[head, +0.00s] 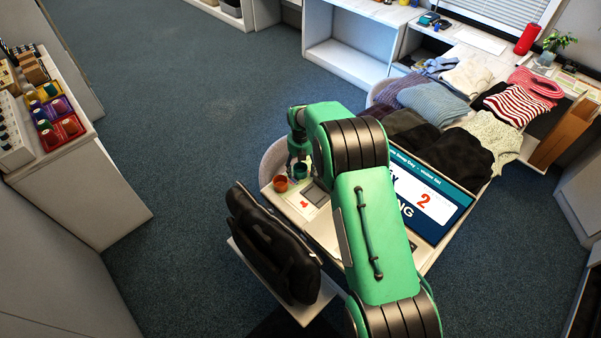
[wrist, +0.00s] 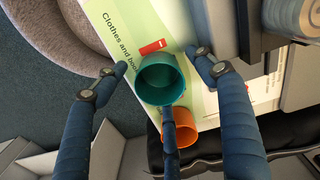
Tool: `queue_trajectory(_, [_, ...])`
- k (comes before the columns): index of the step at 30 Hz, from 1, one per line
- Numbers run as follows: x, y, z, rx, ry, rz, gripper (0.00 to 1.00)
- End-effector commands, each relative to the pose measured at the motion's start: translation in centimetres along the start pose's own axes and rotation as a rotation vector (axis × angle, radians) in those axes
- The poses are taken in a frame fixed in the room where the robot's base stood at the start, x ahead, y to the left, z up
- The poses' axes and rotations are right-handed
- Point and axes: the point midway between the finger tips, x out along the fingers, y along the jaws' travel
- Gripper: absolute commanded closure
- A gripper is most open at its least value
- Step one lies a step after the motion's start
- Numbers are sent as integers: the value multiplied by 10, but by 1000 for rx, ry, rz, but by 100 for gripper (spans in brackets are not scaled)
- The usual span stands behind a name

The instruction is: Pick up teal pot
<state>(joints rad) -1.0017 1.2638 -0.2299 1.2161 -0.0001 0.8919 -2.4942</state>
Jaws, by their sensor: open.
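The teal pot (wrist: 160,80) is a small open cup, seen from above in the wrist view on a white and green printed sheet (wrist: 118,22). In the head view the teal pot (head: 300,171) shows just below my gripper (head: 297,155). In the wrist view my gripper (wrist: 163,75) is open, with fingers on the left and right of the pot and one finger below it. The fingers look apart from the pot at the sides; the lower finger overlaps its near rim, and I cannot tell if it touches.
An orange pot (wrist: 181,128) stands close beside the teal pot. A red piece (wrist: 152,47) lies on the sheet just beyond it. A black bag (head: 270,245) is at the table's near side. Folded clothes (head: 435,103) lie behind. A blue screen or sign (head: 447,210) stands right.

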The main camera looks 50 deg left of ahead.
Motion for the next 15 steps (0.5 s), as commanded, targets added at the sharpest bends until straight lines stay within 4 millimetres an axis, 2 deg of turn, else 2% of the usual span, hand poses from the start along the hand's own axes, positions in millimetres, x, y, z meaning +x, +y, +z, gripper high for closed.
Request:
queue_trajectory(13, [0, 0, 0, 0, 0, 0, 30])
queue_trajectory(14, [0, 0, 0, 0, 0, 0, 34])
queue_trajectory(15, [0, 0, 0, 0, 0, 0, 42])
